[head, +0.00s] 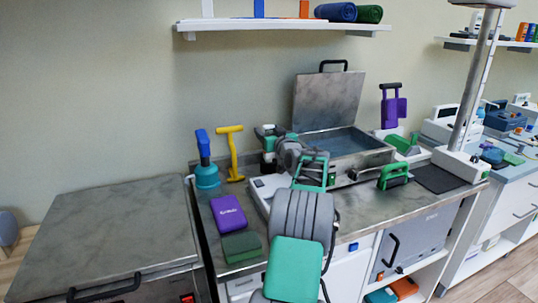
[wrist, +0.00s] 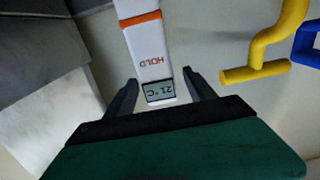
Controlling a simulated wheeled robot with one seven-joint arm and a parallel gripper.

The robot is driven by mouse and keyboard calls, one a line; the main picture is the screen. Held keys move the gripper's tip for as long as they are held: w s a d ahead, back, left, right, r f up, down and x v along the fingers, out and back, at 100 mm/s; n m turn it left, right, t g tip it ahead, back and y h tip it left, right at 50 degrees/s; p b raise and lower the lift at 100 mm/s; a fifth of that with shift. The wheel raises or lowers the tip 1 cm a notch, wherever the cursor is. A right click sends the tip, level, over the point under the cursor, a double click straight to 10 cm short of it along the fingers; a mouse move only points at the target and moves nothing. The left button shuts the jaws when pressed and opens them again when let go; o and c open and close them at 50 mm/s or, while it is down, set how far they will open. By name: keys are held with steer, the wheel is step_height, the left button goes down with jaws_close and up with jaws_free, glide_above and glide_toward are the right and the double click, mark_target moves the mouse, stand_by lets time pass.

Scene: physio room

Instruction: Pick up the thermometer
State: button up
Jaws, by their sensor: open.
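The thermometer (wrist: 150,50) is a white stick with an orange band, the word HOLD and a small display reading 21 °C. In the wrist view it runs from the top edge down to my gripper (wrist: 160,78). My gripper is open, with one dark finger on each side of the display end. A gap shows on both sides, so the fingers appear not to touch it. In the head view my gripper (head: 269,132) is at the back of the steel counter, right of the yellow handle, and the thermometer cannot be made out clearly there.
An open steel basin (head: 355,158) is to the right. A purple box (head: 229,212) and a dark green block (head: 241,246) lie in front. A shelf (head: 280,27) hangs above.

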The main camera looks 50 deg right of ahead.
jaws_close()
stand_by(0.6)
